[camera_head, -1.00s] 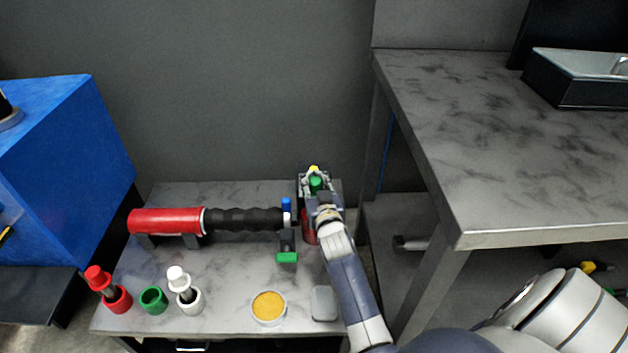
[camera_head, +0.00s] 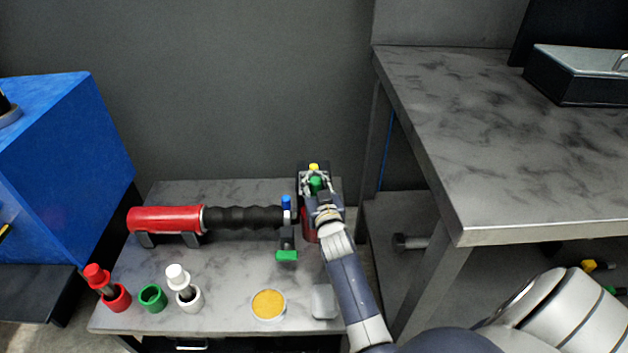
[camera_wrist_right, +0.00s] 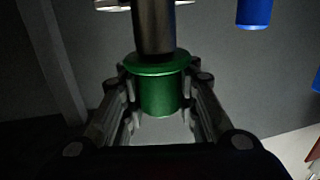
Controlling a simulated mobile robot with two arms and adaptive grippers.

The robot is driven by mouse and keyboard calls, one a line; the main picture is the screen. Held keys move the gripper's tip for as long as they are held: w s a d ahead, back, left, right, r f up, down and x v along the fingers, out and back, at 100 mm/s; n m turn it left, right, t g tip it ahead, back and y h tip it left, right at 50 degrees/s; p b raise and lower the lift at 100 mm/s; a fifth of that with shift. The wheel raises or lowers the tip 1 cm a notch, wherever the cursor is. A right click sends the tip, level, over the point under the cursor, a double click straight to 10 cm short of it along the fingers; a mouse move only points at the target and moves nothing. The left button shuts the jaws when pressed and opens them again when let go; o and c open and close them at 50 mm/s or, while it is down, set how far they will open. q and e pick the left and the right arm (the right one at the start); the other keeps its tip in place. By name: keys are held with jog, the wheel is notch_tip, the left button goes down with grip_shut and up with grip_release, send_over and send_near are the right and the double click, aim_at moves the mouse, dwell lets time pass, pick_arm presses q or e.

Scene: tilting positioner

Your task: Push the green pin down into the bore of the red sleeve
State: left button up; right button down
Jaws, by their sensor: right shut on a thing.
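The green pin shows its green head (camera_head: 316,184) between the fingers of my right gripper (camera_head: 315,180). In the right wrist view, the gripper (camera_wrist_right: 160,100) is shut on the flanged green head (camera_wrist_right: 160,92), and a dark shank (camera_wrist_right: 153,28) runs from it to the top edge of the picture. A red part (camera_head: 308,228) shows beside my right wrist, mostly hidden by it. A red sleeve (camera_head: 119,301) stands at the front left of the table with a red-headed pin in it. Whether the green pin's tip is in any bore cannot be seen. My left gripper is not in view.
A red cylinder with a black grip (camera_head: 165,219) lies on a stand left of my arm. A blue pin (camera_head: 286,203), a green block (camera_head: 286,256), a green sleeve (camera_head: 152,298), a white-headed pin (camera_head: 177,274) and a yellow-filled dish (camera_head: 269,304) are nearby. A taller table (camera_head: 500,160) stands right.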

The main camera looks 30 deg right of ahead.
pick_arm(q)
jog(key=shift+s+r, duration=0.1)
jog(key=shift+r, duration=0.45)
pick_arm(e)
jog(key=shift+f, duration=0.1)
pick_arm(q)
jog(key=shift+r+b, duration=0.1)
jog(key=shift+b, duration=0.2)
pick_arm(e)
jog(key=shift+f, duration=0.1)
pick_arm(q)
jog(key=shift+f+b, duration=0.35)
jog(key=shift+b, duration=0.15)
pick_arm(e)
jog(key=shift+f, duration=0.65)
pick_arm(q)
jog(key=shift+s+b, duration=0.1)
jog(key=shift+b, duration=0.25)
pick_arm(e)
jog(key=shift+f, duration=0.5)
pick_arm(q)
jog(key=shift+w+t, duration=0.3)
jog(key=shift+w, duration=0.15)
pick_arm(e)
jog(key=shift+f, duration=0.15)
